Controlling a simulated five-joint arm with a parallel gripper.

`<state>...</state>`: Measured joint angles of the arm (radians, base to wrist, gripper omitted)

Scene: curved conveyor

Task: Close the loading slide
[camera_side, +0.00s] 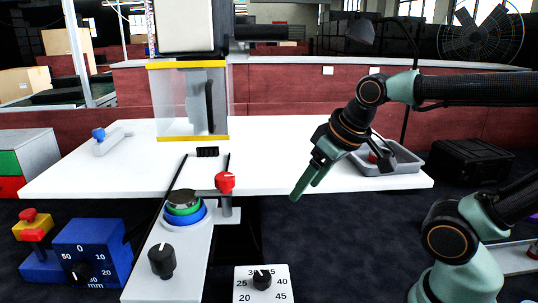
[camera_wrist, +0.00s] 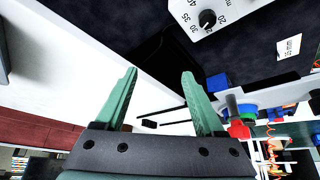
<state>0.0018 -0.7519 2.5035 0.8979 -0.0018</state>
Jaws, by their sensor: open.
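A narrow white slide (camera_side: 187,262) reaches out from the front of the white table, with two dark rails (camera_side: 170,180) running back toward a clear box with yellow edges (camera_side: 190,100). On it sit stacked blue and green rings (camera_side: 185,211) with a dark top, and a red-knobbed post (camera_side: 226,182) stands beside them. My gripper (camera_side: 303,187) is open and empty, above the table's front edge, to the right of the red knob and apart from it. In the wrist view, the open fingers (camera_wrist: 160,75) have nothing between them; the red knob (camera_wrist: 239,129) is at the lower right.
A grey tray (camera_side: 400,168) with a red item is at the table's right. The table (camera_side: 270,150) is clear between box and gripper.

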